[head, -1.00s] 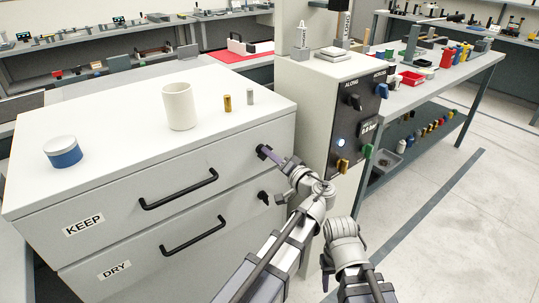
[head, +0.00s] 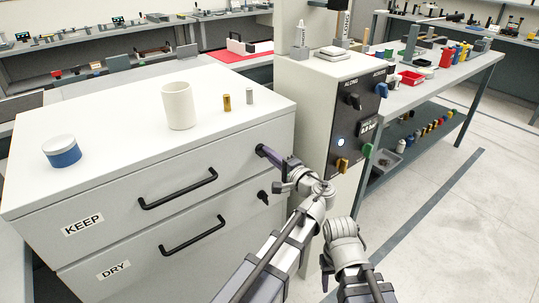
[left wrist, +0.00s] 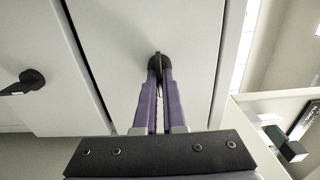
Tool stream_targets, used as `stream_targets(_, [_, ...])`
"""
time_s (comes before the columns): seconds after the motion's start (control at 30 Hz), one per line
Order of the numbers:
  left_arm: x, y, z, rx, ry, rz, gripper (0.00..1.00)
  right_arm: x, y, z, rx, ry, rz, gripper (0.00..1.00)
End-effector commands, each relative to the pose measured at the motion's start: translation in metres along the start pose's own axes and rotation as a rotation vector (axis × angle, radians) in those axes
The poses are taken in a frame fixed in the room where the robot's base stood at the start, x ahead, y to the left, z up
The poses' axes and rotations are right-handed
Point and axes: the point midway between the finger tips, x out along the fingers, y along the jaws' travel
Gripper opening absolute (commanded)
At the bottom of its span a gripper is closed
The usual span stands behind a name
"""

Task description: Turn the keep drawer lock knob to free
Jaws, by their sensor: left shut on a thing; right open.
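The keep drawer lock knob (left wrist: 160,63) is a dark knob at the right end of the front of the upper drawer, labelled KEEP (head: 83,224). My left gripper (head: 268,154) is shut on this knob, and its purple fingers cover most of it in the head view. In the left wrist view the two fingers (left wrist: 160,82) lie on either side of the knob's grip. I cannot tell the knob's exact angle. My right arm (head: 345,245) is low at the right of the head view, away from the drawers, with its fingers mostly hidden.
Below is the DRY drawer's dark lock knob (head: 263,197). Black drawer handles (head: 178,189) stick out to the left. A control panel (head: 357,115) stands close to the right of my left gripper. A white cup (head: 178,106) and a blue jar (head: 62,152) stand on the cabinet.

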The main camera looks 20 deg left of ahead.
Motion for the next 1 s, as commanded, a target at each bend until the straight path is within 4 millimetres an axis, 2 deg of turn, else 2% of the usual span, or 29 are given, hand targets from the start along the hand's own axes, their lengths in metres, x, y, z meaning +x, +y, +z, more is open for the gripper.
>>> stream_targets(0.5, [-0.0001,0.0005,0.0001,0.015,0.0,0.002,0.0,0.0002,0.0,0.0,0.0,0.0,0.0,0.5])
stream_targets(0.53, [-0.0001,0.0005,0.0001,0.015,0.0,0.001,0.11,0.0002,0.0,0.0,0.0,0.0,0.0,0.5])
stream_targets(0.77, [0.0,0.0003,0.0,0.014,0.0,0.001,0.37,0.0002,0.0,0.0,0.0,0.0,0.0,0.5])
stream_targets(1.0, [0.0,0.0002,0.0001,0.014,0.0,0.0,0.38,0.0001,0.0,0.0,0.0,0.0,0.0,0.5])
